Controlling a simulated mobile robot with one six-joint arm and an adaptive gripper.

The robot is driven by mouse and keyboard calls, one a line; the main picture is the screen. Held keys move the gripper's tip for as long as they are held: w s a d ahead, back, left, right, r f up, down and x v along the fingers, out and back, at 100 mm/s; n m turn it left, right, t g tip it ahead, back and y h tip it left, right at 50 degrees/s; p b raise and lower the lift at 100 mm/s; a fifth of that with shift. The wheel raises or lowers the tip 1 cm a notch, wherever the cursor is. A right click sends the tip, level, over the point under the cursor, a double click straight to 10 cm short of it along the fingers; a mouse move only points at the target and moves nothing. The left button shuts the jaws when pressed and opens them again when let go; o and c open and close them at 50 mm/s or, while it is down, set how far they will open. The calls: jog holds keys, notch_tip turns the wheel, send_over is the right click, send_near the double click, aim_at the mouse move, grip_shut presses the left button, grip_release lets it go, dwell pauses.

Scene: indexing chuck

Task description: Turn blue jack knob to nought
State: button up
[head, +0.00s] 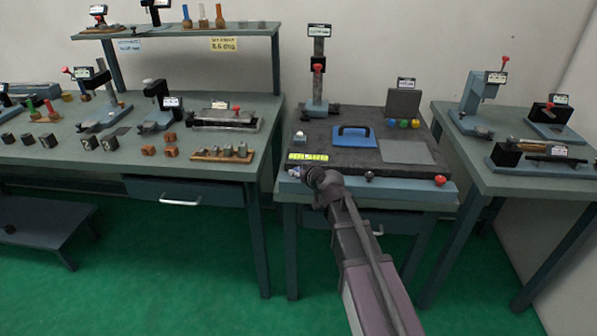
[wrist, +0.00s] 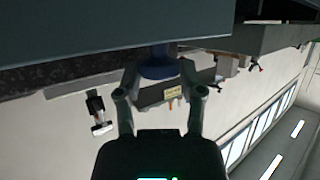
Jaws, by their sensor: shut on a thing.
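The blue jack knob (wrist: 158,64) sits under the edge of the blue-grey bench front in the wrist view. The fingers of my gripper (wrist: 158,82) are on either side of it, shut on it. In the head view my gripper (head: 304,174) reaches the front left of the middle bench and covers most of the blue knob (head: 294,172). A black knob (head: 369,176) and a red knob (head: 440,180) are on the same front edge, further right. I cannot read any mark or scale that shows how the blue knob is turned.
On the dark plate (head: 345,112) stand a height gauge (head: 318,75), a blue block with a handle (head: 353,137), coloured balls (head: 403,123) and a yellow-green level strip (head: 308,157). Benches with tools stand left (head: 80,155) and right (head: 520,180).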

jog(key=shift+n+g+y, duration=0.8)
jog(key=shift+n+y, duration=0.1)
jog(key=shift+n, duration=0.1)
jog(key=o, duration=0.9)
jog(key=shift+c, duration=0.2)
jog(key=shift+a+m+t+h, duration=0.15)
jog(key=shift+m+t+h, duration=1.35)
jog(key=shift+m+h, duration=0.8)
jog(key=shift+a+m+t+h, duration=0.15)
jog(key=shift+m+h, duration=1)
jog(key=shift+h, duration=0.2)
jog(key=shift+a+m+t+h, duration=0.1)
jog(key=shift+m+t+h, duration=0.05)
jog(key=shift+m+h, duration=1.1)
